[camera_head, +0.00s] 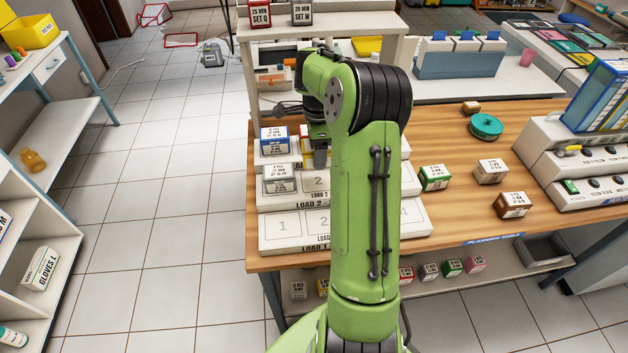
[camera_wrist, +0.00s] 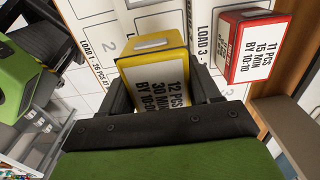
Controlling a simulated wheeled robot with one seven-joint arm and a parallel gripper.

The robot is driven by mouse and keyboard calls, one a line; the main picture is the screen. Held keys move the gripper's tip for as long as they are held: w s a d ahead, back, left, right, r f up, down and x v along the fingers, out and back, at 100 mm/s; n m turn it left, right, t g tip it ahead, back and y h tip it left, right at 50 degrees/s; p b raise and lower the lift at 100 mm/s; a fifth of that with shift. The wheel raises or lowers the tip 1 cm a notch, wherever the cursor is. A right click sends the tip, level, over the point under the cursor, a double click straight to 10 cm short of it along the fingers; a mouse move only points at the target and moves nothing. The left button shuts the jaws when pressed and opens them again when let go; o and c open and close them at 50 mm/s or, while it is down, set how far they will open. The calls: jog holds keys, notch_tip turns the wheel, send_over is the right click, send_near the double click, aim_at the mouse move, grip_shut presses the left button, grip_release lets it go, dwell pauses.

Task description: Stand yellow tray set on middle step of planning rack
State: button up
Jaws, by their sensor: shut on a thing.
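The white planning rack (camera_head: 280,228) has stepped levels marked LOAD 1, LOAD 2 and LOAD 3. In the wrist view the box lies over the level between LOAD 1 and LOAD 3. I cannot tell whether it touches the step.
A white-labelled box (camera_head: 279,179) stands in slot 1 of the middle step. A blue box (camera_head: 274,141) stands on the top step, and a red box (camera_wrist: 254,45) stands on the LOAD 3 level. A green box (camera_head: 435,178) and others stand right of the rack.

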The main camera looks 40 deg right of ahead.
aim_at(319, 181)
jog(key=f, duration=0.4)
jog(key=f+b, duration=0.1)
jog(key=f, duration=0.3)
jog(key=shift+d, duration=0.2)
jog(key=shift+f+b, duration=0.15)
jog(key=shift+b, duration=0.25)
jog(key=o, duration=0.9)
